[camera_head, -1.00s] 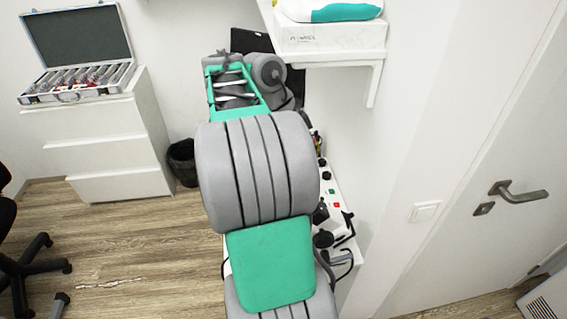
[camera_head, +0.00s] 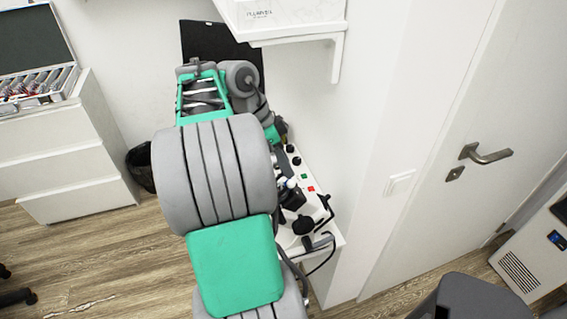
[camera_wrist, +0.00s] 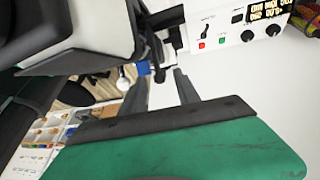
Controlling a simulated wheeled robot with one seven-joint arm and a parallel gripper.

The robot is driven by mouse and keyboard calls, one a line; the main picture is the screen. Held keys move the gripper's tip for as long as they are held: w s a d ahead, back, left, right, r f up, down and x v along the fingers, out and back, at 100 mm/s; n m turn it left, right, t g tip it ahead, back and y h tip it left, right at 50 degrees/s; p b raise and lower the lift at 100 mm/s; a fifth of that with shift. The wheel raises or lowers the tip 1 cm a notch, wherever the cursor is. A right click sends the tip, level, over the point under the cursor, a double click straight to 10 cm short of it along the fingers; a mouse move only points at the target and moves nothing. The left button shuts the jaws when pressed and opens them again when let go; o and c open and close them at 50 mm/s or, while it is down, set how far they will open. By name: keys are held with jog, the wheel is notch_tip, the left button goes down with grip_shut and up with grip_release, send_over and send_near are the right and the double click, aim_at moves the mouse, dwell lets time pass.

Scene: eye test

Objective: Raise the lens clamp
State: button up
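A lensmeter-like device (camera_head: 298,208) with dark knobs stands on a white table at the right of my arm in the head view. In the wrist view, its white and black body (camera_wrist: 85,35) fills the upper left. A small part with a blue collar (camera_wrist: 143,69) and a pale round knob (camera_wrist: 123,83) sticks out under it; I cannot tell for sure whether this is the lens clamp. My gripper (camera_wrist: 160,78) has its two dark fingers apart, pointing toward this part, with nothing visibly held. In the head view my arm hides the fingers.
A white control panel (camera_wrist: 225,35) with knobs, buttons and a lit display lies right of the fingers. A lens case (camera_wrist: 40,132) shows at lower left. A dark grey object (camera_head: 465,300) stands at lower right.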

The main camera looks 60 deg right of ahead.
jog(key=shift+c, duration=0.6)
grip_shut()
dwell(0.7)
